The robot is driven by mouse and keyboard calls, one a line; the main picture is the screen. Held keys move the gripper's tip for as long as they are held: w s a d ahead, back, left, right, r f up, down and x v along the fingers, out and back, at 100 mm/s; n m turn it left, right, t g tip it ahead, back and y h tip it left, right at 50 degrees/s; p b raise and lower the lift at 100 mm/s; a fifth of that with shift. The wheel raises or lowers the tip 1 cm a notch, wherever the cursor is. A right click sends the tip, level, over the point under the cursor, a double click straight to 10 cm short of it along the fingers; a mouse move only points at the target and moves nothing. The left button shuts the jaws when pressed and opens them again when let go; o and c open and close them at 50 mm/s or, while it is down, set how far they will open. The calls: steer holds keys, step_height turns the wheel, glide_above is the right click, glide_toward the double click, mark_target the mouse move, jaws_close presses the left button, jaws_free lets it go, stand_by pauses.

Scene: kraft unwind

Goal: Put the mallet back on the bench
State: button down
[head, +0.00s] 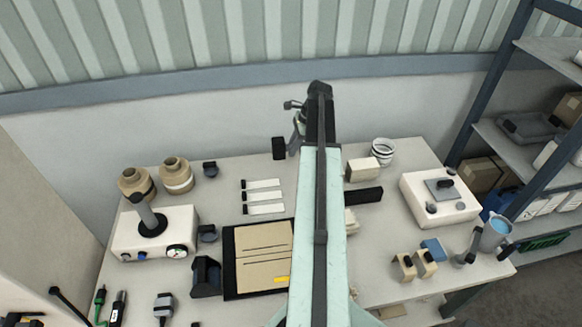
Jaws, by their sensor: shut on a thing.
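My gripper (297,138) is at the far end of my raised arm, over the back edge of the bench (225,240). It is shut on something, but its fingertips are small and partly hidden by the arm. A dark block (278,148) shows just left of the fingers and looks like the head of the mallet. Its handle cannot be made out. I cannot tell for sure whether the block is clear of the bench.
White strips (264,196) and a black-framed board (229,262) lie left of my arm. Brown spools (175,172) and a white gauge box (170,236) stand further left. Right are a white box (439,197), a blue cup (495,232) and shelving (495,140). A wall stands behind.

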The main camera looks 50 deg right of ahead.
step_height(320, 180, down, 6)
steer(key=b, duration=0.4)
steer(key=shift+f+b, duration=0.1)
steer(key=shift+b, duration=0.25)
steer(key=shift+r, duration=0.2)
steer(key=shift+f, duration=0.15)
steer(key=c, duration=1.3)
jaws_free()
steer(key=p+v, duration=1.1)
steer(key=v, duration=0.1)
steer(key=shift+r+p, duration=0.3)
steer(key=shift+p, duration=0.1)
steer(key=shift+f, duration=0.15)
